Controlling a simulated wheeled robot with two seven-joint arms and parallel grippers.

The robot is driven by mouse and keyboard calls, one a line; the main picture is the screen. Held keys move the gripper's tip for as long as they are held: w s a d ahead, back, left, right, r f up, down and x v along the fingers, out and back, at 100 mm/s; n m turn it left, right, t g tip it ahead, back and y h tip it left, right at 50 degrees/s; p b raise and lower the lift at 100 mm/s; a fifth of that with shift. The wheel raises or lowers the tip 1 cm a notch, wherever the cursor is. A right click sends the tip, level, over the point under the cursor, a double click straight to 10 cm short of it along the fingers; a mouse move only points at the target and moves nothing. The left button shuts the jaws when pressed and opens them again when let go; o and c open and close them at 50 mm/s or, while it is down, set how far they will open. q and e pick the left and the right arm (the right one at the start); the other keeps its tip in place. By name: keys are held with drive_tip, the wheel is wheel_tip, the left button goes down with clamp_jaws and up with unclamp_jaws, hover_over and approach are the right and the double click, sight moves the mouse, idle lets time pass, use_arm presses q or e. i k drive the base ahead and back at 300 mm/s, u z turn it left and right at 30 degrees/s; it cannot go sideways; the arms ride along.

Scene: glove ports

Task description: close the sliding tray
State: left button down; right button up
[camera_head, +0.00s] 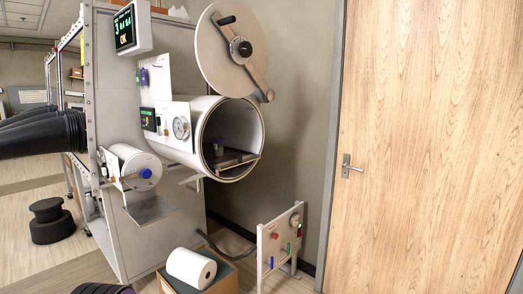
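The sliding tray (238,157) is a dark flat plate inside the open white antechamber cylinder (197,137). Its front edge is at about the round mouth of the cylinder; how far it sticks out is hard to tell. A small jar with a purple top (218,146) stands on the tray. The round door (222,55) of the cylinder is swung up above the mouth, with a bar handle and hub on its face. The back of the tray is hidden in the cylinder.
A smaller cylinder (132,165) with a blue knob sits lower left. A low panel with valves (279,238) stands at the right, near a box with a white roll (191,268). Black sleeves (42,134) jut out at the left. A wooden door (425,120) is at the right.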

sight(233, 158)
drive_tip(key=z, duration=0.9)
drive_tip(key=i, duration=1.4)
drive_tip(key=u, duration=0.3)
